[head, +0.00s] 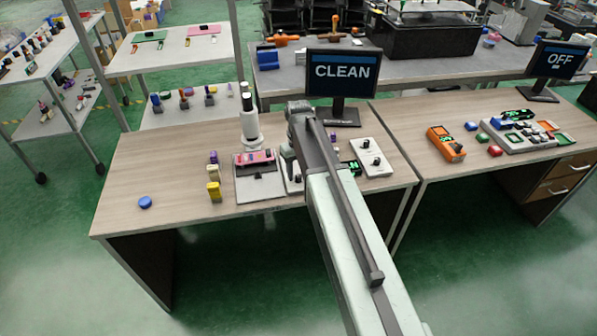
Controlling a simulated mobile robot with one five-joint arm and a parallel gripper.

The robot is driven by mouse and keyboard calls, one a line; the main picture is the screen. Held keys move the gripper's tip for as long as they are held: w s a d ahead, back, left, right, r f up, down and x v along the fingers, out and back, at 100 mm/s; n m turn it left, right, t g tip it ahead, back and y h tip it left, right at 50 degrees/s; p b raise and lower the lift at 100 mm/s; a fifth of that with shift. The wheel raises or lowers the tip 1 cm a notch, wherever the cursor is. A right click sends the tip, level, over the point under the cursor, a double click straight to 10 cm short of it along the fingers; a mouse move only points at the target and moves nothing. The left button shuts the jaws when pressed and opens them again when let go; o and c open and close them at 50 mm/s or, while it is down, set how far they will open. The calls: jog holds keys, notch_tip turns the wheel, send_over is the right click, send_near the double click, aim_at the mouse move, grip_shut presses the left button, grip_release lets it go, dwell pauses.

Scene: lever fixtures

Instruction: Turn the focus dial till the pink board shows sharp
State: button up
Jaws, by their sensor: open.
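The pink board (255,158) lies under a white microscope-like stand (250,125) on a grey base plate (262,188) on the near desk. A white panel with black knobs (372,157) lies to the right of my arm. Another pale panel (293,180) is partly covered by my arm. I cannot tell which knob is the focus dial.
A monitor (343,75) reading "CLEAN" stands behind the panels.

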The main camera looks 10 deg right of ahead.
aim_at(299, 176)
notch_tip(299, 176, up, 7)
jog(key=p, duration=0.6)
jog(key=shift+f, duration=0.1)
jog(key=shift+s, duration=0.25)
jog(key=s+m, duration=0.3)
jog(key=s, duration=1.1)
jog(key=shift+s+d, duration=0.1)
